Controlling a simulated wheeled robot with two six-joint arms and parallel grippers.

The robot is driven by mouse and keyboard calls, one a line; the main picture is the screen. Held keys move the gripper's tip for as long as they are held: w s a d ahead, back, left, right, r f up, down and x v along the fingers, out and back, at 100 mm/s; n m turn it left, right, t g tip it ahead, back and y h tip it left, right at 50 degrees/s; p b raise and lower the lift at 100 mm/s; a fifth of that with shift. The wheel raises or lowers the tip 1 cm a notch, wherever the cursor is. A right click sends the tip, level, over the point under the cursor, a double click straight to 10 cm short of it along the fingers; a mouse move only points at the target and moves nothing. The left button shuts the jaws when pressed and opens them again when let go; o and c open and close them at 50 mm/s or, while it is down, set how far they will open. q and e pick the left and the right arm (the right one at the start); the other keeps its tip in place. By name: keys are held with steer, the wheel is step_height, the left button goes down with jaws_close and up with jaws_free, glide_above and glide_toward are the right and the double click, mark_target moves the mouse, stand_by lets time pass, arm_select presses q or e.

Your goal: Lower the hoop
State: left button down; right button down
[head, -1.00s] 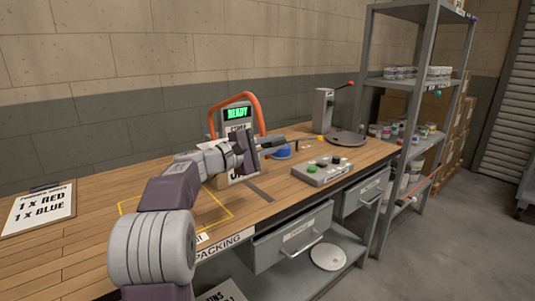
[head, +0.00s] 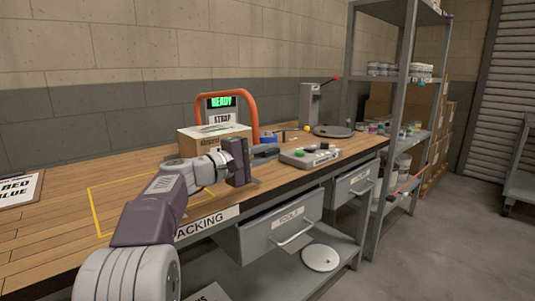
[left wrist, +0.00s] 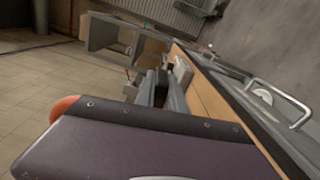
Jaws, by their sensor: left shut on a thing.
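The orange hoop (head: 254,112) stands upright as an arch around the strap machine's grey head, with its green "READY" screen (head: 221,102) and "STRAP" label. A cardboard box (head: 200,145) with a printed white sheet on top sits under the arch. My left gripper (head: 268,151) is in front of the hoop's right leg, its fingers pointing right. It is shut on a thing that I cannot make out. In the left wrist view my fingers (left wrist: 155,90) are close together, and an orange end (left wrist: 63,106) shows beside the gripper body, away from the fingertips. My right gripper is not in view.
A button box (head: 311,157), a blue item (head: 268,137) and a grey press (head: 309,105) with a round plate (head: 333,131) are on the bench to the right. Drawers (head: 268,225) line the bench front. A yellow-outlined area (head: 95,205) at left is mostly clear.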

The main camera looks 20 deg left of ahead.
arm_select(q)
steer(key=c, duration=1.8)
jaws_free()
steer(key=o, duration=0.4)
steer(key=shift+w+d+f, duration=0.1)
steer(key=shift+w, duration=0.15)
steer(key=shift+s, duration=0.1)
steer(key=v, duration=0.8)
steer(key=shift+s+a+p, duration=0.2)
steer(key=shift+a+p, duration=0.05)
steer(key=shift+p, duration=0.1)
steer(key=shift+s+a, duration=0.1)
steer(key=shift+s, duration=0.2)
steer(key=shift+c, duration=0.3)
